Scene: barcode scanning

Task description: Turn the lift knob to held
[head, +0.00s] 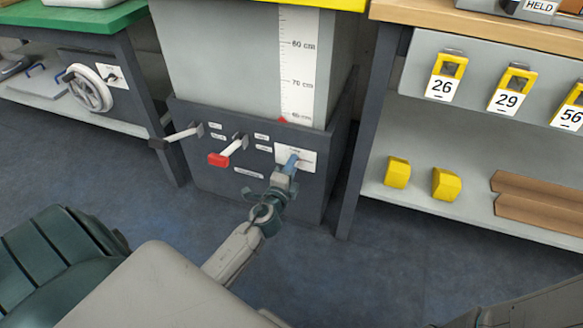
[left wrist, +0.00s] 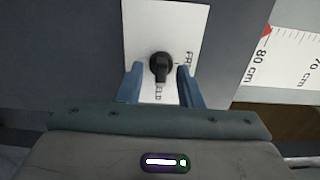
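The lift knob (left wrist: 160,68) is small and black, on a white label plate (left wrist: 187,25) in the left wrist view. Its bar points down in that view, toward partly hidden lettering ending in "ELD"; other lettering starting "FR" is at its right. My left gripper (left wrist: 160,85) is open, with one blue finger on each side of the knob; gaps show, and I see no clear contact. In the head view, my left gripper (head: 290,164) covers the knob in front of the plate (head: 308,157) on the lift's dark base (head: 235,185). My right gripper is out of view.
Left of the plate, a red-ended lever (head: 220,159) and a black-ended lever (head: 165,140) stick out. A scale (head: 298,65) with a red pointer (head: 282,121) is above. A shelf unit (head: 390,196) stands right, a green bench (head: 120,22) left. Floor in front is clear.

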